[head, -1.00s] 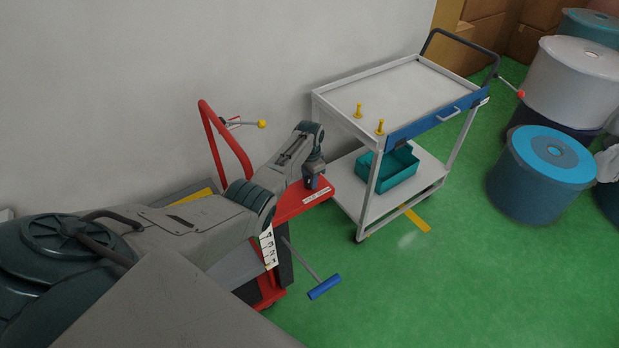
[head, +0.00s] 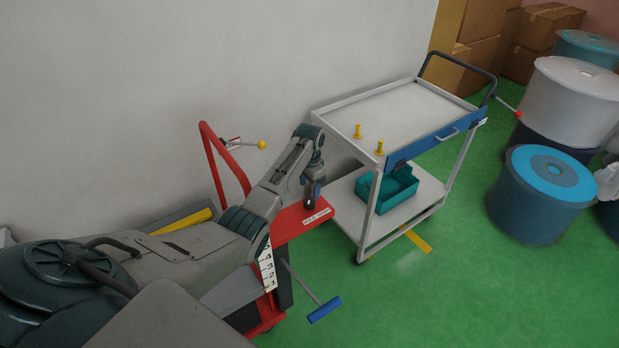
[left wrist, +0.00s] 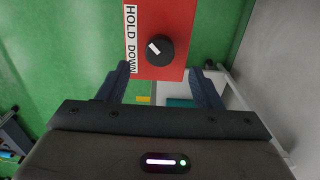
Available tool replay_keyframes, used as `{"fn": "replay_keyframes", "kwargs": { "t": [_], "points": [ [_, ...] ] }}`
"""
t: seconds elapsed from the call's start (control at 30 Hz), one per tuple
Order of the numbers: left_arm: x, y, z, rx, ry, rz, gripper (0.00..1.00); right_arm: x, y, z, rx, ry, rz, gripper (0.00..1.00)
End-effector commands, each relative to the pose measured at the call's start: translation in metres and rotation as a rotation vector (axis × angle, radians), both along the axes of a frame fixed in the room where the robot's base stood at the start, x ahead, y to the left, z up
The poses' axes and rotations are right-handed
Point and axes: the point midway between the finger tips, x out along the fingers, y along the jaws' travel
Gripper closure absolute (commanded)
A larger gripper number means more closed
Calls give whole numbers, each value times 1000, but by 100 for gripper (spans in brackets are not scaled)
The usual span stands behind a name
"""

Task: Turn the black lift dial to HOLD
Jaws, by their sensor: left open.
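The black lift dial (left wrist: 160,50) is round with a white pointer mark and sits on a red panel (left wrist: 178,17). In the left wrist view the mark slants to the upper left. A white label (left wrist: 131,40) reading HOLD and DOWN runs along the panel's left edge. My left gripper (left wrist: 164,72) is open, with one finger on each side of the dial in the picture. I cannot tell whether either finger touches it. In the head view my left gripper (head: 312,188) points down over the red panel, and the dial is hardly visible there. My right gripper is not in view.
A red frame with a yellow-knobbed lever (head: 262,145) and a blue-handled bar (head: 324,309) is close to my left arm. A white trolley (head: 400,212) with a teal bin (head: 392,190) stands right of the panel. Drums (head: 535,205) stand farther right. Green floor is clear in front.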

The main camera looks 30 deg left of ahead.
Motion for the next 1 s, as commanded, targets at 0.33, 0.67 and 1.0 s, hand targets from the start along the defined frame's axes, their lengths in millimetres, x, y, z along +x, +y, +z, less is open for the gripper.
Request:
{"fn": "replay_keyframes", "kwargs": {
  "t": [0.33, 0.67, 1.0],
  "points": [
    [1, 0, 44, 0, -2, -1, 41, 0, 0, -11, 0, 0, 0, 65],
    [0, 0, 46, 0, -1, 0, 41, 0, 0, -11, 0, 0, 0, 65],
    [-6, -4, 38, 8, -4, 2, 41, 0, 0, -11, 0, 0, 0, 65]
  ]
}}
